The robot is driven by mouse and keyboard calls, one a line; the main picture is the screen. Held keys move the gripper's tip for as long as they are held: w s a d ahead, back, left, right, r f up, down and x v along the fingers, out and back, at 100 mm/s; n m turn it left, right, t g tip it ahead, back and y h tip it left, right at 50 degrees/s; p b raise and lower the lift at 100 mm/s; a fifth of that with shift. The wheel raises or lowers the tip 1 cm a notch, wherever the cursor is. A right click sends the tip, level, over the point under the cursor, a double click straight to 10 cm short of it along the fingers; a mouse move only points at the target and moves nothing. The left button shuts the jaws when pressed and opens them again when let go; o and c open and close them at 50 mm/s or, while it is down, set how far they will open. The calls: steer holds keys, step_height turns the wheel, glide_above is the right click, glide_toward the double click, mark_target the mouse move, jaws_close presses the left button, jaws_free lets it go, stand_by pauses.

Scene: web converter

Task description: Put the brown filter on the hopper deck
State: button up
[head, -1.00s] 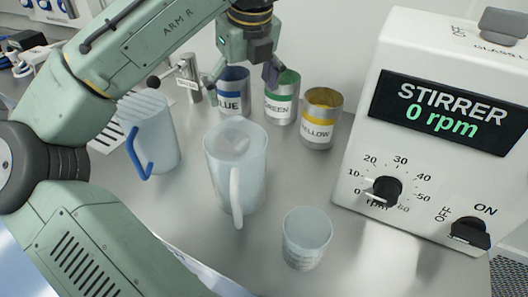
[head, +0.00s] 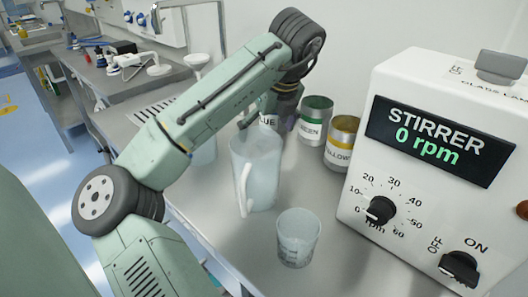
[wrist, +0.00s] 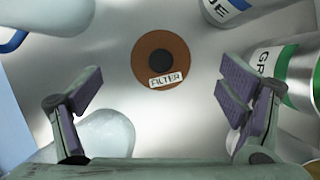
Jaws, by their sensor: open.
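The brown filter (wrist: 180,60) is a flat brown disc with a dark round centre and a white FILTER label. It lies on the grey metal bench top in the wrist view, ahead of and between my fingers. My gripper (wrist: 160,92) is open and empty, with purple pads on either side and the filter not between them. In the head view my gripper is largely hidden behind my arm, near the blue-labelled can, and the filter is hidden. I cannot make out the hopper deck in either view.
The blue can (wrist: 226,10) and green can (wrist: 288,72) stand close on the right in the wrist view. A translucent jug (head: 262,170), a beaker (head: 298,238), the yellow can (head: 341,143) and the stirrer (head: 372,165) stand on the bench. A blue handle (wrist: 14,42) shows at left.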

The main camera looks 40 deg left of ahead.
steer(key=shift+p+x, duration=0.8)
steer(key=shift+x, duration=2.2)
steer(key=shift+d, duration=0.15)
steer(key=c, duration=1.3)
steer(key=shift+c, duration=0.2)
